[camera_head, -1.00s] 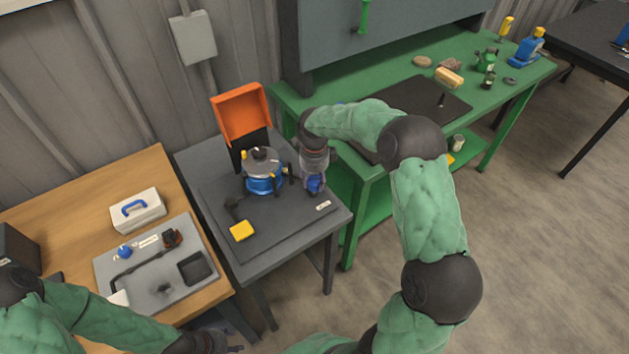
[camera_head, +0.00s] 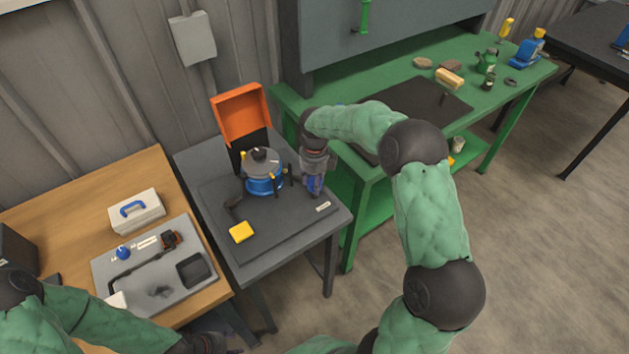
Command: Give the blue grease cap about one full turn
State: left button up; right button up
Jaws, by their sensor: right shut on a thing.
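The blue grease cap (camera_head: 315,184) is at the right side of the dark plate on the grey table, mostly hidden by my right gripper. My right gripper (camera_head: 314,192) points down from above and is shut on the cap. A blue-based rotor stand with a grey top (camera_head: 263,165) stands just left of this gripper. My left gripper (camera_head: 230,349) is low at the bottom edge of the view, partly cut off and away from the cap. Its jaws are too unclear to judge.
An open orange box (camera_head: 240,115) stands behind the rotor stand. A yellow block (camera_head: 241,232) and a dark tool lie at the plate's front left. A wooden table with a grey tray (camera_head: 140,290) is at left. A green workbench (camera_head: 395,65) is at right.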

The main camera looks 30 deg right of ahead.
dwell(0.3)
jog(key=o, duration=1.1)
jog(key=shift+o, duration=0.2)
jog(key=shift+r, duration=0.1)
notch_tip(320, 180, up, 12)
